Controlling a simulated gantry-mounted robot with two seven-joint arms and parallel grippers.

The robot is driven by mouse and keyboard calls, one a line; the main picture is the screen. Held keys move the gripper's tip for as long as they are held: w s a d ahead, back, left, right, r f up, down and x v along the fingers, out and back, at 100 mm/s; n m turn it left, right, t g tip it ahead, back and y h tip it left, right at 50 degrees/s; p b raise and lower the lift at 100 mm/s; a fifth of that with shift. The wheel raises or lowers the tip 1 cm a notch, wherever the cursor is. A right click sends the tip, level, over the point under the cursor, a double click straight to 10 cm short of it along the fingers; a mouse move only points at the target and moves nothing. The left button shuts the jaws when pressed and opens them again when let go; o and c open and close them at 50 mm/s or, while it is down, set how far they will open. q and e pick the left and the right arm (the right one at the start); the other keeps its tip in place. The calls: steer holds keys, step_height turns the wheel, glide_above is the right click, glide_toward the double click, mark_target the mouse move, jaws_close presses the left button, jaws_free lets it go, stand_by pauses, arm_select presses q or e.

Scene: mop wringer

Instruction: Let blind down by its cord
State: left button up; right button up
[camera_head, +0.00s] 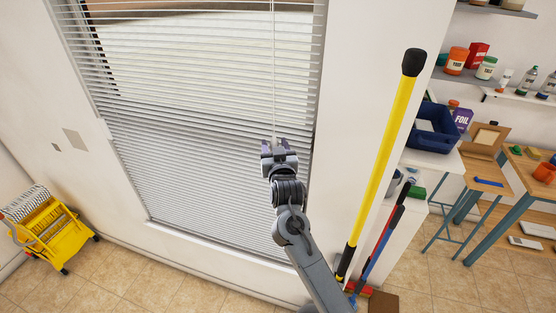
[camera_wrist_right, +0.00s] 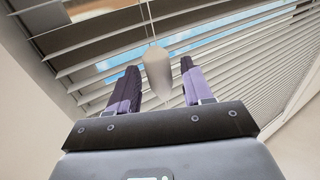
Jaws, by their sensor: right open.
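A white slatted blind (camera_head: 190,160) covers the window. Its upper slats show gaps with the outside behind them, and its lower slats look closer together. A thin pale cord (camera_head: 273,60) hangs in front of it, down to my right gripper (camera_head: 278,148). In the right wrist view, a pale tapered cord end (camera_wrist_right: 157,72) hangs from the cord between the two dark-and-purple fingers of my right gripper (camera_wrist_right: 160,85). The fingers are open, with visible space on both sides of the cord end. The head view does not show the cord end clearly. My left gripper is not in view.
A yellow mop wringer bucket (camera_head: 50,230) stands on the tiled floor at left. A yellow pole with black ends (camera_head: 380,150) leans at the wall right of the window. Shelves with bottles (camera_head: 485,65) and a blue bin (camera_head: 433,128) are farther right.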

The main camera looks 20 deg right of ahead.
steer(key=s+a+b, duration=0.1)
steer(key=s+b, duration=0.1)
steer(key=s, duration=0.7)
steer(key=shift+s+a, duration=0.4)
steer(key=s+d+f+n+g+y+p, duration=0.1)
steer(key=s+d+f+g+p, duration=0.15)
steer(key=s+f, duration=0.75)
steer(key=s+d+f+n+g+p, duration=0.1)
steer(key=s+d+f+g, duration=0.15)
steer(key=s+f, duration=0.75)
steer(key=s+a+f+n+g+y+p, duration=0.1)
steer(key=s+g, duration=0.3)
steer(key=s, duration=0.6)
steer(key=s+a+f+n+g+y+p, duration=0.1)
steer(key=s+g, duration=0.4)
steer(key=s, duration=0.5)
steer(key=shift+a+f, duration=0.2)
steer(key=shift+f, duration=0.5)
